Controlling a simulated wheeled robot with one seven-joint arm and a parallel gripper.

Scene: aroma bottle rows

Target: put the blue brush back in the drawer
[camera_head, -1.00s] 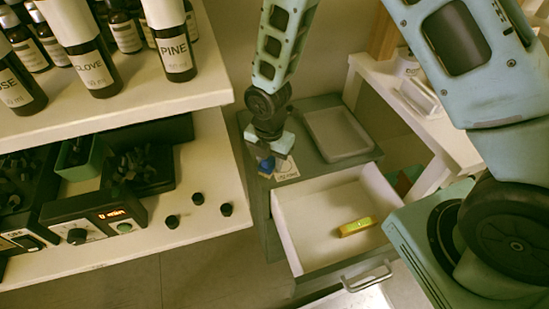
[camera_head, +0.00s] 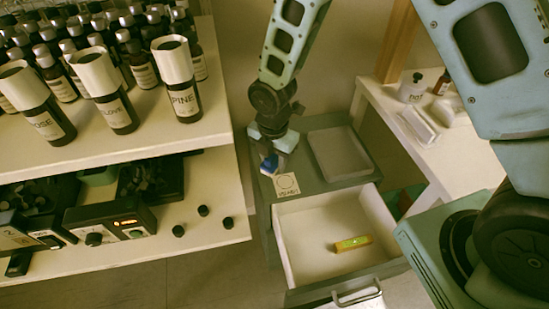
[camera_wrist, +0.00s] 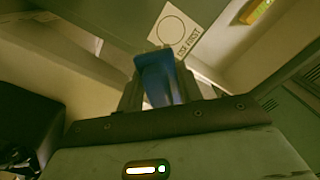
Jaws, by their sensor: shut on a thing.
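The blue brush (camera_head: 268,163) is in my gripper (camera_head: 270,154), at the left edge of the grey cabinet top. The open drawer (camera_head: 310,255) of the cabinet is below and to the right of my gripper. It holds a yellow-green block (camera_head: 353,243), and the rest of its floor is bare.
A card marked with a circle (camera_head: 287,185) lies on the cabinet top, beside a shallow grey tray (camera_head: 341,153). The shelf (camera_head: 222,120) at left carries several labelled bottles, such as PINE (camera_head: 184,90). A white side table (camera_head: 455,150) stands at right.

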